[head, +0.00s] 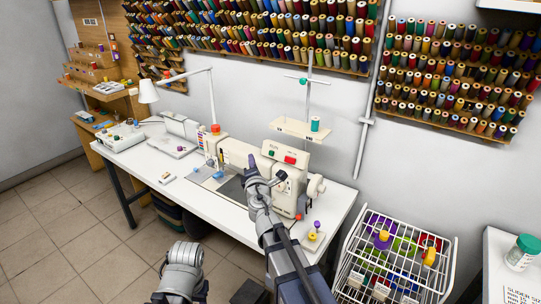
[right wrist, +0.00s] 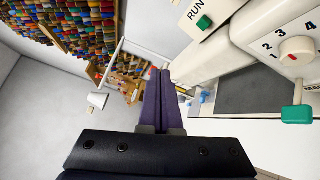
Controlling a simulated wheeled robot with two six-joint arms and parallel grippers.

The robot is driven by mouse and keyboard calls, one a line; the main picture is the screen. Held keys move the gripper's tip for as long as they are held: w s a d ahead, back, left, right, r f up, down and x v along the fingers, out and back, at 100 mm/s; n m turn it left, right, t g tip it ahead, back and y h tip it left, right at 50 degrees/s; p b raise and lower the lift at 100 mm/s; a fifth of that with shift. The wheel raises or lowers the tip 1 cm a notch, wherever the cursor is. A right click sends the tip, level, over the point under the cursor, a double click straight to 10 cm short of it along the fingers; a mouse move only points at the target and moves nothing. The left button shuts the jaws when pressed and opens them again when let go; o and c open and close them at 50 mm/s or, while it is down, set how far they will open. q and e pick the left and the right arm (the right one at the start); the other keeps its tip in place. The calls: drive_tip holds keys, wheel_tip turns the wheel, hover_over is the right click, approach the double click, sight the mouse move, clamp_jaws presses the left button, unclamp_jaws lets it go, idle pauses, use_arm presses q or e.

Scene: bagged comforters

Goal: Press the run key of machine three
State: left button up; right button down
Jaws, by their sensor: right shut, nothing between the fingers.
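A cream sewing machine (head: 275,165) stands on the white table. Its top panel carries a green key (head: 272,153) and a red key (head: 290,160). In the right wrist view the green key (right wrist: 204,22) sits beside the word RUN, up and right of my fingertips. My right gripper (head: 251,160) is shut and empty, just left of the panel in the head view. Its dark purple fingers (right wrist: 159,80) show apart from the green key. No number that names the machine is readable. My left gripper is not in view.
A numbered dial (right wrist: 297,50) and a green knob (right wrist: 297,115) are on the machine. A thread stand (head: 300,128) is behind it. Another machine (head: 182,125) and a lamp (head: 148,92) stand left. A wire basket (head: 395,255) is right of the table.

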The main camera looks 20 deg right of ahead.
sight(271, 153)
drive_tip(key=shift+w+d+f+b, duration=0.45)
drive_tip(key=shift+w+d, duration=0.4)
drive_tip(key=shift+d, duration=0.25)
drive_tip(key=shift+w+d+f+b, duration=0.5)
drive_tip(key=shift+w+d, duration=0.35)
drive_tip(key=shift+d, duration=0.3)
drive_tip(key=shift+w+d+f+b, duration=0.45)
drive_tip(key=shift+w+d, duration=0.4)
drive_tip(key=shift+d, duration=0.25)
drive_tip(key=shift+w+d, duration=0.1)
drive_tip(key=shift+w, duration=0.05)
drive_tip(key=shift+w+d+f, duration=0.1)
drive_tip(key=shift+d, duration=0.05)
